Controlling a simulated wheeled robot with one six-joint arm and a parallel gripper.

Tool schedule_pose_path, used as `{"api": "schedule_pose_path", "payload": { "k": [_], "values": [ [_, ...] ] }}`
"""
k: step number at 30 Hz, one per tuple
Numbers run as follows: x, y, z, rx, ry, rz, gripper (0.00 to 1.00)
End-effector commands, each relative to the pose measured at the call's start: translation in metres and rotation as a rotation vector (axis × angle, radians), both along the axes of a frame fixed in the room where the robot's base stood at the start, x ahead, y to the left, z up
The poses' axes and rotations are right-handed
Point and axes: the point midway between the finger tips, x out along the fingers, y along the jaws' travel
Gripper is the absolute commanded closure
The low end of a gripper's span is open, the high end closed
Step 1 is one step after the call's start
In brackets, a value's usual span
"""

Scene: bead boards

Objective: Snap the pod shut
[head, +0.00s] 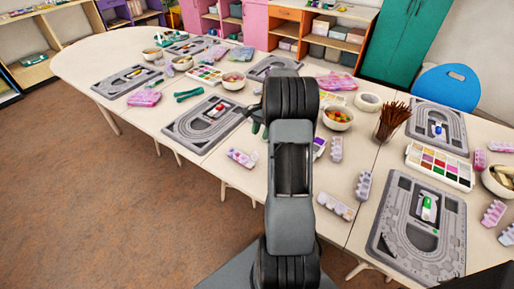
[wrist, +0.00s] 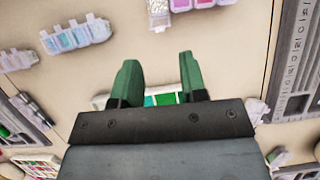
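Several bead pods lie on the table, and I cannot tell which one the task means. In the wrist view one pod (wrist: 158,12) at the top edge shows pale beads in its end compartment, and its lid state is unclear. A blue-lilac pod (wrist: 75,37) lies at upper left, and a paler one (wrist: 15,60) at the far left. My gripper (wrist: 160,75) is open, its two green fingers apart with bare table between the tips, above the table and short of the top pod. In the head view my arm hides most of the gripper. Pods there include a lilac one (head: 335,206) and another (head: 364,186).
A white tray with green squares (wrist: 165,99) is partly hidden behind my gripper. Grey bead boards (head: 420,228) and (head: 203,123), a colour tray (head: 440,165), a brush cup (head: 390,122) and a bead bowl (head: 337,118) crowd the table. Bare table lies between the pods.

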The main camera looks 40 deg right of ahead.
Motion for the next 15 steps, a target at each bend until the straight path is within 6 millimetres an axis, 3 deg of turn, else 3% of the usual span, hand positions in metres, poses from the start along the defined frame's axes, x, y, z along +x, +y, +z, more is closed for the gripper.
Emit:
{"api": "schedule_pose_path", "payload": {
  "k": [6, 15],
  "values": [
    [-0.004, 0.014, -0.035, 0.002, 0.002, -0.001, 0.61],
    [-0.006, 0.024, -0.059, 0.0, 0.0, 0.001, 0.61]
  ]
}}
